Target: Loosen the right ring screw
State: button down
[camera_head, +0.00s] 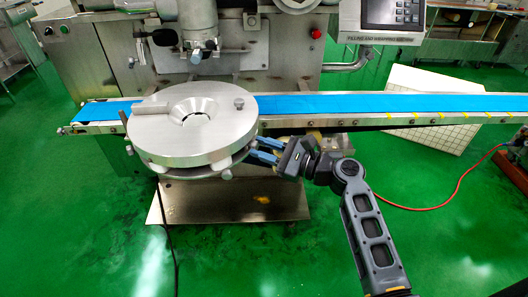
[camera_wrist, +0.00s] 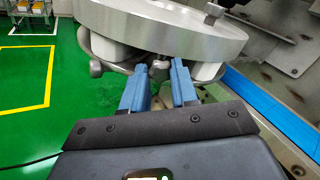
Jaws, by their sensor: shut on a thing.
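The right ring screw (camera_wrist: 160,72) is a small metal piece under the round steel disc (camera_head: 190,125), at the edge of the lower ring. My gripper (camera_wrist: 159,68) reaches in under the disc's rim, with its blue fingers on either side of the screw and shut on it. In the head view my gripper (camera_head: 256,149) is at the disc's right side, and its fingers hide the screw there. The disc also fills the top of the wrist view (camera_wrist: 165,35). How far the screw is turned cannot be seen.
A second metal knob (camera_wrist: 95,68) sits on the lower ring to the left. A small knob (camera_head: 239,103) stands on the disc's top. The blue conveyor belt (camera_head: 350,103) runs behind the disc.

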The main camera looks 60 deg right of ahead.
jog(key=n+b, duration=0.1)
jog(key=n, duration=0.1)
jog(key=n+b, duration=0.2)
jog(key=shift+f+n, duration=0.2)
jog(key=shift+n, duration=0.1)
jog(key=n+b, duration=1.9)
jog(key=n, duration=0.3)
jog(key=shift+f+n, duration=0.15)
jog(key=shift+n, duration=0.25)
jog(key=c, duration=0.9)
grip_release()
jog(key=shift+o, duration=0.2)
